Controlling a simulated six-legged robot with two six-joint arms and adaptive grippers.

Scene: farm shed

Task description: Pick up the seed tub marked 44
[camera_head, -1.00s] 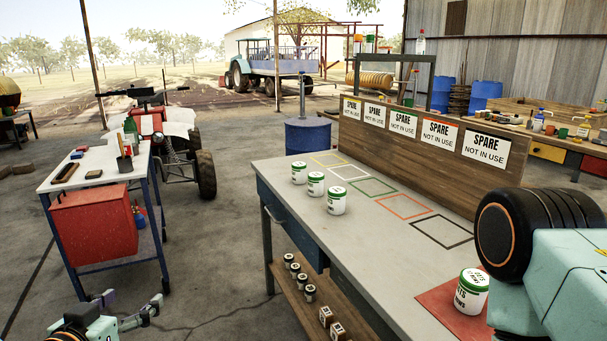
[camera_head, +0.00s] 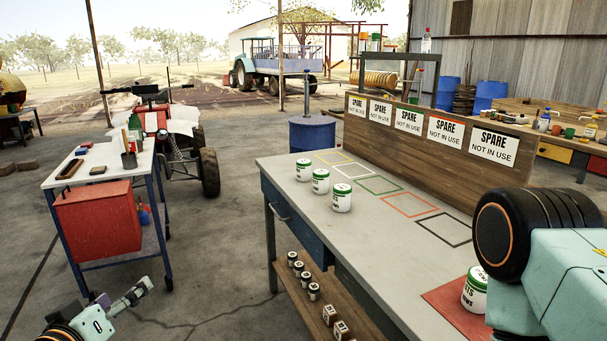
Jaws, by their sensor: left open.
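Three white tubs with green lids stand upright in a row on the grey bench (camera_head: 300,220): a far tub (camera_head: 303,171), a middle tub (camera_head: 320,182) and a near tub (camera_head: 342,199). A fourth such tub (camera_head: 474,293) stands on a red mat (camera_head: 445,300) at the lower right, partly hidden by my right arm. The marks are too small to read, so I cannot tell which tub is 44. My left gripper (camera_head: 124,293) is open and empty at the lower left, well apart from the bench and tubs. My right gripper is out of view.
Coloured outlines (camera_head: 378,185) lie empty on the bench before a board (camera_head: 440,160) with "SPARE NOT IN USE" signs. Small tins (camera_head: 299,268) stand on the bench's lower shelf. A tool trolley (camera_head: 97,215) stands at left. Open floor (camera_head: 225,240) lies between trolley and bench.

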